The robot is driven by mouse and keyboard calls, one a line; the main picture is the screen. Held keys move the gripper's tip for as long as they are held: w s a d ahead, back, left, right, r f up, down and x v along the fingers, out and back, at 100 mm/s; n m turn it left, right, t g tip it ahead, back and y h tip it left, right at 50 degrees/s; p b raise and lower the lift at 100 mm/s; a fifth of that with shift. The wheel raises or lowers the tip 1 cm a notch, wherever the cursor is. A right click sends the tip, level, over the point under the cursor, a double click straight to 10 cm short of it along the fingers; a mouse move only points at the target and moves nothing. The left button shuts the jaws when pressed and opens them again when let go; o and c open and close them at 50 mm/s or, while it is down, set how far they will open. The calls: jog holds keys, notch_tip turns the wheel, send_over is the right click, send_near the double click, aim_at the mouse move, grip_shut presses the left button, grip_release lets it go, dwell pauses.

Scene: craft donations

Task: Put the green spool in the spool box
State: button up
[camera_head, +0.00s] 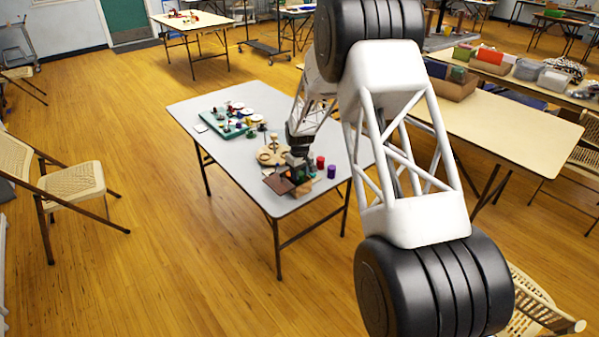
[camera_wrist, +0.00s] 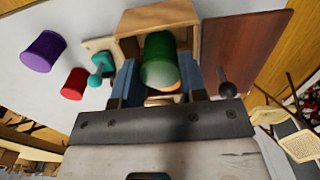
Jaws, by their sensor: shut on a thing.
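In the wrist view the green spool (camera_wrist: 158,58) sits between the two fingers of my gripper (camera_wrist: 158,80), which is shut on it. A wooden box (camera_wrist: 185,16), which looks like the spool box, is just beyond the spool. The spool overlaps the box opening in the picture; I cannot tell whether it is inside or above it. A flat brown panel (camera_wrist: 245,50) lies beside the box.
A red spool (camera_wrist: 74,84) and a purple spool (camera_wrist: 43,51) stand to the left in the wrist view, with a teal piece (camera_wrist: 102,65) nearer. In the head view a round wooden stand (camera_head: 268,156) and a green board of small items (camera_head: 217,126) are farther back.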

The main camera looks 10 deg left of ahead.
jog(key=shift+f, duration=0.6)
jog(key=o, duration=0.8)
jog(key=shift+r, duration=0.1)
jog(key=shift+w+d+r, duration=0.1)
jog(key=shift+r, duration=3.6)
